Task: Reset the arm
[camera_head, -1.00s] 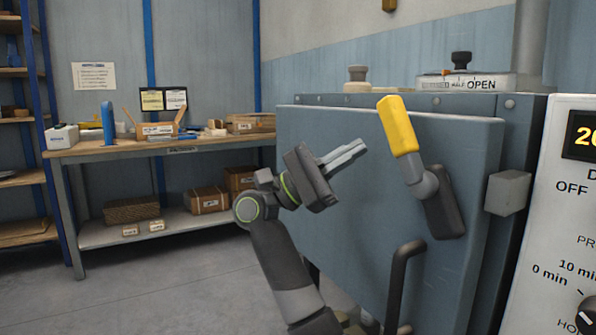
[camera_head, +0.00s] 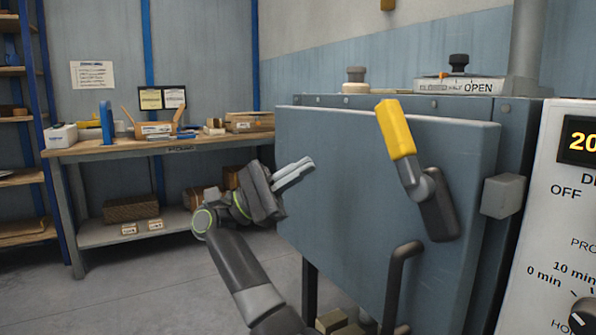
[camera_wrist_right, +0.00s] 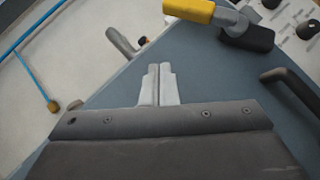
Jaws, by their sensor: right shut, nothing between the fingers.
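My right gripper (camera_head: 294,173) is shut and empty, in front of the left part of the dryer's blue-grey door (camera_head: 330,190). In the right wrist view its two light fingers (camera_wrist_right: 159,84) lie side by side with nothing between them. The yellow-handled latch lever (camera_head: 396,128) is on the door, to the right of the gripper and apart from it. The lever also shows at the top of the right wrist view (camera_wrist_right: 190,10). My left gripper is in neither view.
A black bar handle (camera_head: 398,285) stands out from the lower door. The control panel (camera_head: 570,215) is at the right edge. A workbench (camera_head: 110,152) with boxes and tools stands at the back left. The floor (camera_head: 150,275) between is clear.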

